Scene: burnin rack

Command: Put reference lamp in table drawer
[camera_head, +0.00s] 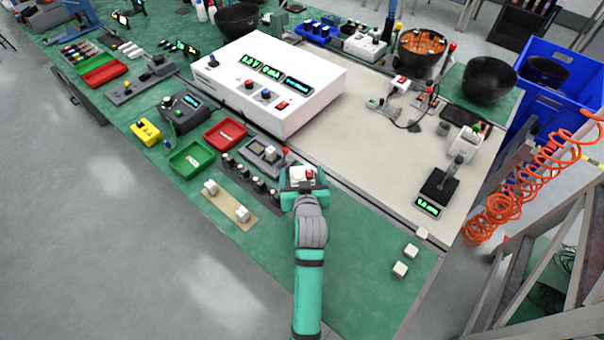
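My gripper (303,182) is at the end of my teal and grey arm, low over the green table (340,255), near the front edge of the pale mat. A small white piece with a red top (309,174) shows at its fingers. I cannot tell whether it is held or only behind them, or whether it is the reference lamp. Another small white piece (270,152) sits on a grey device just left of the gripper.
A large white instrument box (262,85) stands behind the gripper. Red (225,134) and green (192,159) trays and a row of dark knobs (250,178) lie left. White cubes (400,269) lie right. The table's front right is mostly clear. Orange coiled hoses (515,185) hang beyond the right edge.

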